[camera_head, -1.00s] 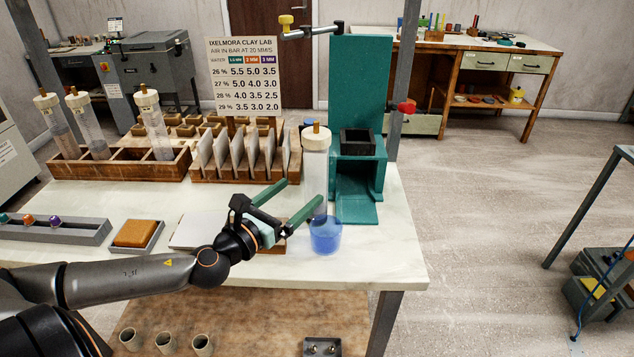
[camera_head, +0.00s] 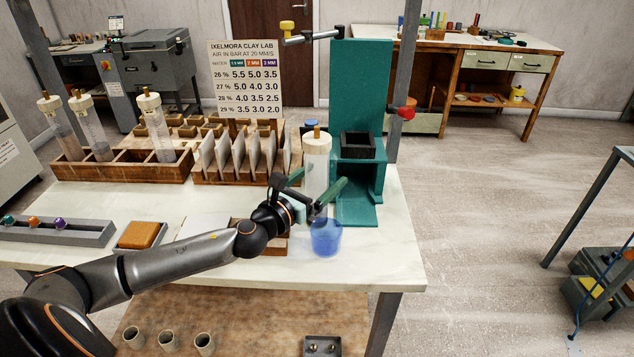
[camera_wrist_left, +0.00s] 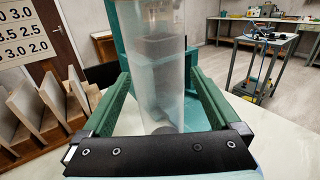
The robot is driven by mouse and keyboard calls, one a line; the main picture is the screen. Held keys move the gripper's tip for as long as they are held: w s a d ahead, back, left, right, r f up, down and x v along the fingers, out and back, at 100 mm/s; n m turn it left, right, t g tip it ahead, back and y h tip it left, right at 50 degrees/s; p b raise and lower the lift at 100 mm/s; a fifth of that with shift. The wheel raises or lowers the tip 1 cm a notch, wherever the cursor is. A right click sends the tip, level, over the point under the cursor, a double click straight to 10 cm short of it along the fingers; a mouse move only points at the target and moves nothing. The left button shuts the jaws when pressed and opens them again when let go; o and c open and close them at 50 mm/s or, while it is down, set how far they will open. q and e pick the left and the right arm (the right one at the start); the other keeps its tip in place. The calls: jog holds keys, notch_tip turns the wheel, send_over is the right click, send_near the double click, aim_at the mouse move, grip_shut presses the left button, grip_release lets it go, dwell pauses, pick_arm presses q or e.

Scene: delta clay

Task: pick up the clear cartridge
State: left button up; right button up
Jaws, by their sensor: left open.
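The clear cartridge (camera_head: 316,158) stands upright on the pale bench, with a cream cap and a brown tip on top. My left gripper (camera_head: 318,181) is open, with one green finger on each side of the cartridge's body. In the left wrist view the clear tube (camera_wrist_left: 155,70) rises between the two spread fingers. The lower part of the cartridge is partly hidden by the gripper in the head view. My right gripper is not in view.
A teal stand (camera_head: 362,90) rises right behind the cartridge. A wooden rack (camera_head: 120,172) with several capped tubes and a slotted holder (camera_head: 235,178) are to the left. The bench's right edge is close.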

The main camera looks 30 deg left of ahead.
pick_arm(q)
jog(key=shift+w, duration=0.75)
jog(key=c, duration=1.5)
grip_shut()
